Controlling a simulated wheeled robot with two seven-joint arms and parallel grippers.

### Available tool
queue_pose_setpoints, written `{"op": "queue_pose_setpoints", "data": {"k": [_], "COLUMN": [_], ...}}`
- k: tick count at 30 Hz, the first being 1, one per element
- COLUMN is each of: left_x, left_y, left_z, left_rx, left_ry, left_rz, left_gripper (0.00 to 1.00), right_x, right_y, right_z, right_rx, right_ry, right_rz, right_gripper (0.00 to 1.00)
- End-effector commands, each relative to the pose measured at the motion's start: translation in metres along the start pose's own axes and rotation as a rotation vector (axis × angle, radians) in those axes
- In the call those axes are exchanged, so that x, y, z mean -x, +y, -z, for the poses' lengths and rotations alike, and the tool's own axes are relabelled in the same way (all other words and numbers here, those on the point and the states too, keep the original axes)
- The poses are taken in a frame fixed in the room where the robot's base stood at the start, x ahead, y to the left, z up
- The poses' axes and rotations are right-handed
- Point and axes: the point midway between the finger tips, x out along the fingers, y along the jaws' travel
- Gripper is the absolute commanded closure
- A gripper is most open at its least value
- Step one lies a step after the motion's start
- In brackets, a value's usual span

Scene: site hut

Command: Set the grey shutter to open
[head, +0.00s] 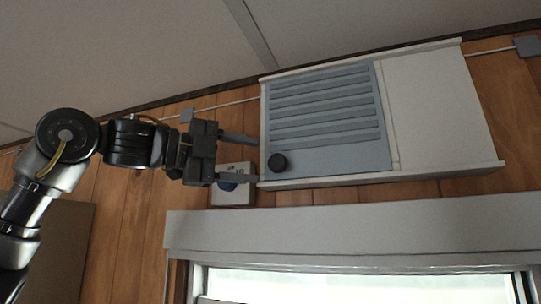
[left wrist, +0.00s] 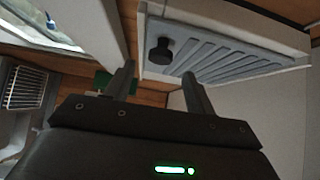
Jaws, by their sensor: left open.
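The grey shutter (head: 325,120) is a ribbed blue-grey panel in a white frame (head: 440,110) high on the wooden wall. It covers the left part of the frame; the right part shows a plain white face. A round black knob (head: 278,162) sticks out at the shutter's lower left corner. My left gripper (head: 255,159) is open and empty, just left of the knob in the head view, its fingers pointing toward it. In the left wrist view the knob (left wrist: 160,50) appears beyond and between the fingertips (left wrist: 158,72), apparently not touched. My right gripper is not in view.
A small white box with a blue dial (head: 230,192) is on the wall behind and below my left gripper. A window with a pale top casing (head: 350,230) lies below the shutter frame. A grey box (head: 526,46) with a conduit is at upper right. The ceiling is close above.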

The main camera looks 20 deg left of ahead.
Motion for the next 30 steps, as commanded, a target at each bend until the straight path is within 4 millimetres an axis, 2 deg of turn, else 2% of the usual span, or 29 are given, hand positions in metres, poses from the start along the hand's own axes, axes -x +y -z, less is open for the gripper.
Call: {"op": "queue_pose_setpoints", "data": {"k": [1, 3, 9, 13, 21, 23, 30], "left_x": [-0.01, -0.021, -0.045, -0.052, -0.054, -0.054, -0.053], "left_y": [-0.004, -0.004, -0.003, -0.001, 0.0, 0.0, 0.0], "left_z": [0.0, 0.0, -0.001, -0.001, -0.001, -0.001, -0.001], "left_rx": [0.001, -0.001, 0.001, 0.0, 0.0, 0.0, 0.0], "left_ry": [0.001, 0.0, -0.003, -0.002, -0.003, -0.003, -0.003], "left_rz": [-0.003, -0.001, 0.0, 0.001, 0.001, 0.001, 0.001], "left_gripper": [0.45, 0.45, 0.45, 0.45, 0.45, 0.5, 0.82], "right_x": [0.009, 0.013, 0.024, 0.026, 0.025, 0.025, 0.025], "right_y": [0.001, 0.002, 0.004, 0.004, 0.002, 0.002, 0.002], "right_z": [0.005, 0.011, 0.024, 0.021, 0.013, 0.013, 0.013], "right_rx": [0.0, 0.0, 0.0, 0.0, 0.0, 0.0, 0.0], "right_ry": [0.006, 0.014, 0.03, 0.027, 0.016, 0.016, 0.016], "right_rz": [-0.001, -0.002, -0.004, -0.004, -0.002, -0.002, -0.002], "right_gripper": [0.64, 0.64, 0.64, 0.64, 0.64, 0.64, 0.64]}}
